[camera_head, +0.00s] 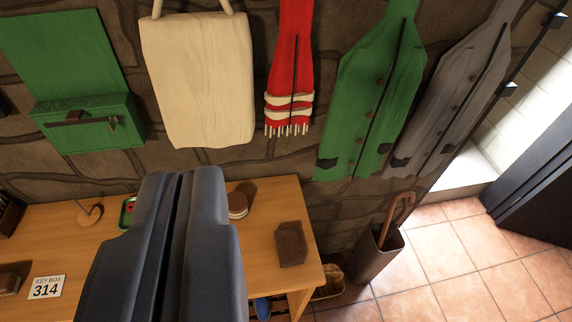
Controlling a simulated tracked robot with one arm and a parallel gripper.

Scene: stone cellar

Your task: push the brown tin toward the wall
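A round brown tin (237,205) with a pale band stands on the wooden table (262,275), towards its back edge near the stone wall. My gripper (186,178) is large in the foreground, left of the tin in the picture. Its two dark grey fingers lie side by side with only a narrow dark seam between them, and nothing shows between them. The gripper hides the middle of the table. I cannot tell its height above the tabletop or its distance from the tin.
A dark brown block-like object (290,244) lies near the table's right end. An umbrella bin (376,255) stands right. Coats hang above.

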